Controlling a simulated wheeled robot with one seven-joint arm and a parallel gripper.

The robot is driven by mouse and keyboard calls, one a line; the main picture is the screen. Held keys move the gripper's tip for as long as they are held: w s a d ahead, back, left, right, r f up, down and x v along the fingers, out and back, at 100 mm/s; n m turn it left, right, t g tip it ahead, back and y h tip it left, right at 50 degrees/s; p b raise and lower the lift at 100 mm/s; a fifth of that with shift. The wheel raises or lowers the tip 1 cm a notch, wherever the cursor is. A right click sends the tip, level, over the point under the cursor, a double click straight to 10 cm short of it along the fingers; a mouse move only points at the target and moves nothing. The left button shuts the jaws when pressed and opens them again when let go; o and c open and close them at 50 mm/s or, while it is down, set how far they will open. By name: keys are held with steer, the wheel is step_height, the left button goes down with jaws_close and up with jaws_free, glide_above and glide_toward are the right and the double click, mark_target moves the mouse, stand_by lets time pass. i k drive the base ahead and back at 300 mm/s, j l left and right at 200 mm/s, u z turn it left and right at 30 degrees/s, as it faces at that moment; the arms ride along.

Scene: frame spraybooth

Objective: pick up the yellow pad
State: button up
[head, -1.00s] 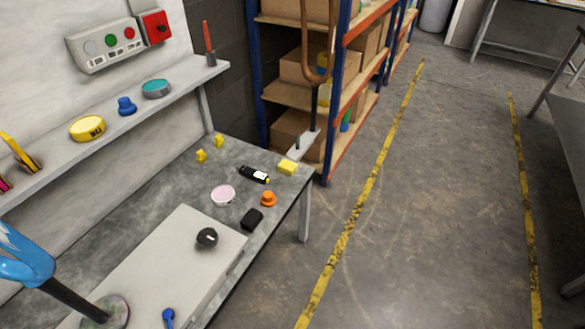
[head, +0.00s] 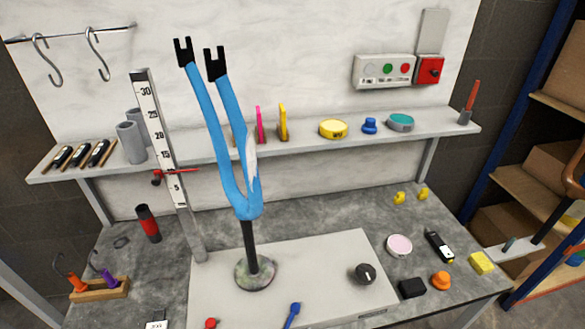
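A small yellow block-shaped pad (head: 482,262) lies on the grey worktable (head: 330,210), near its right end. An orange knob-like piece (head: 440,280) and a black device with a white label (head: 438,246) lie just left of it. The pad is in plain view with nothing on it. My gripper is not in view, so its state and its distance from the pad do not show.
A blue fork (head: 225,150) stands upright on a round base on a pale raised board (head: 320,258). A shelf (head: 300,145) above holds tins, including a yellow one (head: 333,128). Blue-framed racking (head: 545,60) stands right of the table.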

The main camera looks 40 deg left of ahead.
mark_target(481, 264)
steer(key=i+u, duration=0.2)
steer(key=u, duration=0.25)
steer(key=i+l+u, duration=0.15)
steer(key=u, duration=0.35)
steer(key=i+l+u, duration=0.1)
steer(key=i+l, duration=0.4)
steer(key=l, duration=0.15)
steer(key=i+l+u, duration=0.15)
steer(key=i+l, duration=0.3)
steer(key=l, duration=0.25)
steer(key=i+l+u, duration=0.15)
steer(key=l, duration=0.2)
steer(key=i+l, duration=0.25)
steer(key=l+u, duration=0.05)
steer(key=l, duration=0.05)
